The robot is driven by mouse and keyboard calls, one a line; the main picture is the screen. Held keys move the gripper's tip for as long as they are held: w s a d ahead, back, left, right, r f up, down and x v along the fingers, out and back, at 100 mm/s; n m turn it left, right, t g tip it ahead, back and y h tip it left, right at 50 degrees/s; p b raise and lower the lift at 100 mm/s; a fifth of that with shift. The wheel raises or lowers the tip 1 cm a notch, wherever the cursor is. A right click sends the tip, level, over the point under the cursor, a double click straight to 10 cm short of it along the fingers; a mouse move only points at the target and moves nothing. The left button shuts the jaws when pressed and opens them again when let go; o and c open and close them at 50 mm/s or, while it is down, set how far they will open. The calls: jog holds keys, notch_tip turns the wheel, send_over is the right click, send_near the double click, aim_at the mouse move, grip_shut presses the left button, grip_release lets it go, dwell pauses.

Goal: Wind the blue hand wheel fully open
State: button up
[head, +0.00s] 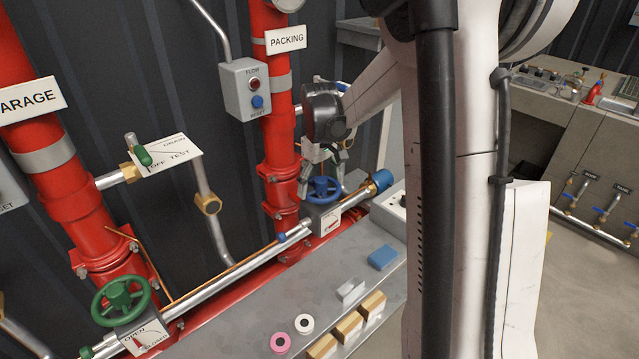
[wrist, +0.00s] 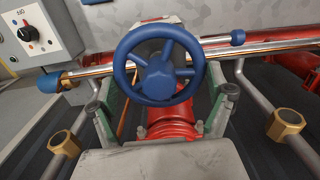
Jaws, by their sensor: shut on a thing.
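The blue hand wheel (head: 322,190) sits on the lower pipe at the foot of the red PACKING pipe, above a small white indicator plate (head: 327,221) with a red pointer. The plate's lettering is too small to read. In the wrist view the wheel (wrist: 160,76) faces me, its hub and spokes clear. My gripper (head: 326,160) is over the wheel from above. In the wrist view my gripper (wrist: 162,100) has one finger on each side of the wheel's near rim, shut on it. The exact finger contact is hard to see.
A green hand wheel (head: 121,300) with an OPEN/CLOSED plate stands at lower left. A grey FLOW button box (head: 246,88) is near the PACKING pipe. A control box with a knob (wrist: 35,35) is beside the wheel. Small blocks (head: 349,326) lie on the front ledge.

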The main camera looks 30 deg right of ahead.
jog(key=n+b, duration=0.1)
jog(key=n, duration=0.5)
jog(key=shift+s+a, duration=0.1)
jog(key=shift+a, duration=0.05)
jog(key=shift+n, duration=0.4)
jog(key=n+b, duration=0.1)
jog(key=n, duration=0.4)
jog(key=shift+s+f, duration=0.1)
jog(key=shift+n, duration=1.5)
jog(key=shift+s+n+b, duration=0.1)
jog(key=shift+n+b, duration=0.25)
jog(key=shift+n, duration=0.75)
jog(key=n, duration=0.5)
jog(key=shift+n+b, duration=0.3)
jog(key=shift+n, duration=0.1)
